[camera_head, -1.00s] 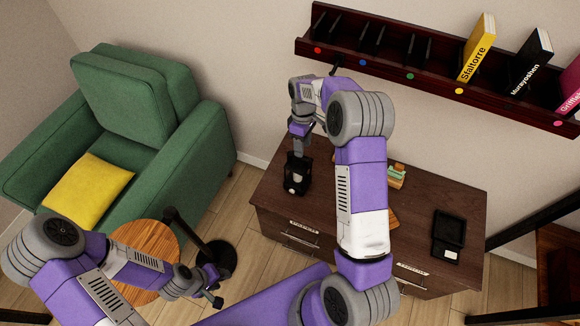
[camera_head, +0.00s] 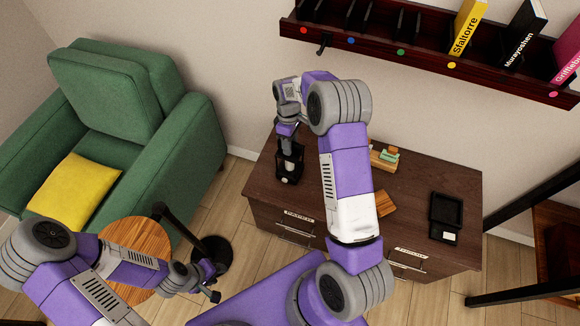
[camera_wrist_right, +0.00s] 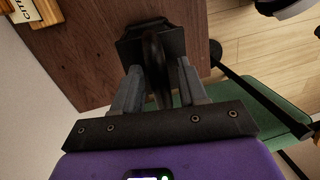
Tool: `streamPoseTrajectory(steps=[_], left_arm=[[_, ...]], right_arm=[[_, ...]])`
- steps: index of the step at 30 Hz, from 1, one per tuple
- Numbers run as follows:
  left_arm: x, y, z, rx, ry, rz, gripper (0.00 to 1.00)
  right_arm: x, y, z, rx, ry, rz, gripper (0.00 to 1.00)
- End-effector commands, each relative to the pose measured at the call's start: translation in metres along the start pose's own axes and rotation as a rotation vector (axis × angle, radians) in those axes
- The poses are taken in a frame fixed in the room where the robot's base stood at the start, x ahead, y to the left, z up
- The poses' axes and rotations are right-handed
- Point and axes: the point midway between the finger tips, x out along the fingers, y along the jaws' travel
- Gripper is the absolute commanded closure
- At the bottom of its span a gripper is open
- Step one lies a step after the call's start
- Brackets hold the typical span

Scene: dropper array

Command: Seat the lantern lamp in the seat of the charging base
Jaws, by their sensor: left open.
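The lantern lamp (camera_head: 291,168) is a dark, upright object with a pale patch low on its front, near the desk's back left corner. My right gripper (camera_wrist_right: 158,75) is above it, pointing down. In the right wrist view the lantern's dark curved handle (camera_wrist_right: 155,50) lies between the two fingers, above a dark square body; whether they press on it is unclear. A black, flat piece with a square recess and a white patch (camera_head: 446,214) lies on the desk's right and may be the charging base. My left gripper (camera_head: 212,283) is open and empty, low at left.
The brown desk (camera_head: 262,190) has drawers in front. A wooden holder with green pieces (camera_head: 386,156) and a wooden block (camera_head: 386,204) sit mid-desk. A dark wall shelf (camera_head: 420,60) with books hangs above. A green armchair (camera_head: 110,90) and a round wooden table (camera_head: 135,235) stand left.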

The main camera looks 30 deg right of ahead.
Motion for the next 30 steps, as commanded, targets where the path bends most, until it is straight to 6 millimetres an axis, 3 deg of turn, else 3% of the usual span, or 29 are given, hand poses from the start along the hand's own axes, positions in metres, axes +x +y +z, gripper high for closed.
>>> streamPoseTrajectory(steps=[1, 8, 30], left_arm=[[-0.0001, 0.0001, -0.0001, 0.000, 0.000, 0.000, 0.57], [-0.0001, 0.0001, -0.0001, 0.000, 0.000, 0.000, 0.57], [-0.0001, 0.0000, 0.0000, 0.000, 0.000, 0.000, 0.57]], right_arm=[[-0.0002, 0.0000, 0.0000, 0.000, 0.000, 0.000, 0.66], [-0.0002, -0.0001, -0.0001, 0.000, 0.000, 0.000, 1.00], [-0.0002, 0.0000, -0.0001, 0.001, 0.000, 0.000, 1.00]])
